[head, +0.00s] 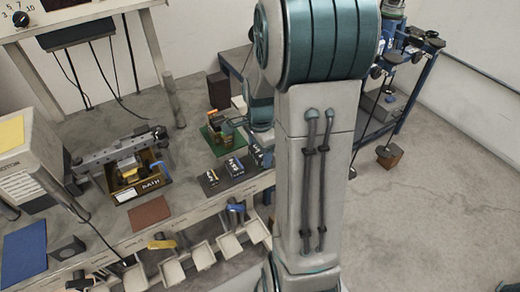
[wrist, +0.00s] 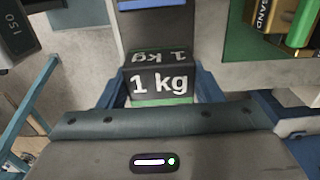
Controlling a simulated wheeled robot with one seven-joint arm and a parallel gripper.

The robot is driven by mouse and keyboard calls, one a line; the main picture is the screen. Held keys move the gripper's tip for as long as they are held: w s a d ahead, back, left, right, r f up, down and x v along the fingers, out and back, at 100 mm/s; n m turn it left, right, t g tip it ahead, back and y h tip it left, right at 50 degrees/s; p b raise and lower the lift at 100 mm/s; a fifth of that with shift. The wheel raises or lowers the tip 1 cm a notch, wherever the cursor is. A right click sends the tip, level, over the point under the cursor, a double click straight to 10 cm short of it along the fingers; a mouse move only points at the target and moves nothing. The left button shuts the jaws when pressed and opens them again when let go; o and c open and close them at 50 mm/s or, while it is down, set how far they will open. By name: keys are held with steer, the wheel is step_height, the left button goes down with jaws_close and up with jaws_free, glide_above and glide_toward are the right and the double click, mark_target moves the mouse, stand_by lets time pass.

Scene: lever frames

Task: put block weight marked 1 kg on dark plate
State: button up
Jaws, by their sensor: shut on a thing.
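The block weight marked 1 kg (wrist: 160,85) is dark with white lettering and a green band at its lower edge. It sits between the two blue fingers of my gripper (wrist: 160,92) in the wrist view, and the gripper is shut on it. A dark flat surface (wrist: 160,28) lies beyond the block in that view; I cannot tell for sure whether it is the dark plate. In the head view a dark plate (head: 222,184) lies near the bench's front edge with small labelled blocks on it. My arm hides part of this area.
A green plate (wrist: 237,42) with coloured blocks lies to the right in the wrist view. In the head view an open box (head: 125,196) with several items and a brown plate (head: 150,213) stand to the left. Small trays (head: 202,256) hang along the bench front.

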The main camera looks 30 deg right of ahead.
steer(key=o, duration=1.8)
steer(key=shift+c, duration=0.2)
step_height(320, 180, up, 12)
steer(key=s+a+r+n+t, duration=0.1)
steer(key=s+a+n+t, duration=0.2)
steer(key=s+a+n, duration=0.9)
steer(key=shift+s+n, duration=0.4)
steer(key=shift+n, duration=2.5)
